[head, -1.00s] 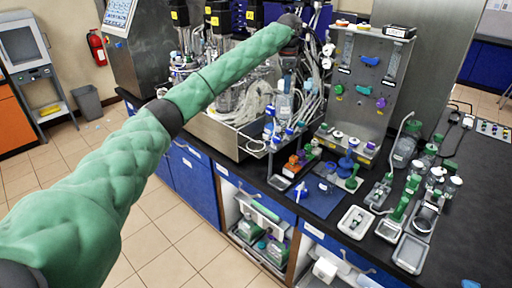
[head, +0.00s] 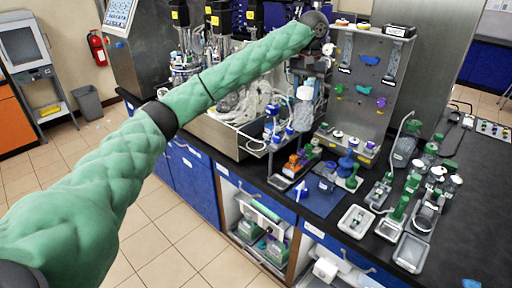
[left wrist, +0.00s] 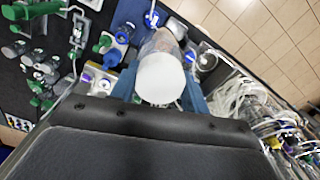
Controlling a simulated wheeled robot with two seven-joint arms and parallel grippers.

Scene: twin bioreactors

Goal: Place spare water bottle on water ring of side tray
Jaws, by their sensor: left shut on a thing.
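My left gripper (head: 309,84) reaches over the bench in front of the bioreactors. In the left wrist view the left gripper (left wrist: 160,88) is shut on a clear bottle with a white cap (left wrist: 161,78), a blue finger on each side. In the head view this bottle (head: 303,113) appears upright and above the bench, near the right end of the side tray. The side tray (head: 255,150) juts from the bioreactor front and bears blue-topped bottles (head: 271,128). I cannot make out which ring is the water ring. My right gripper is not in view.
A steel panel (head: 368,95) stands behind on the right. A blue mat (head: 322,201) with small items lies on the black bench. White trays (head: 356,221) and green-topped bottles (head: 400,208) crowd the right. Tubing (head: 243,96) loops behind the side tray.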

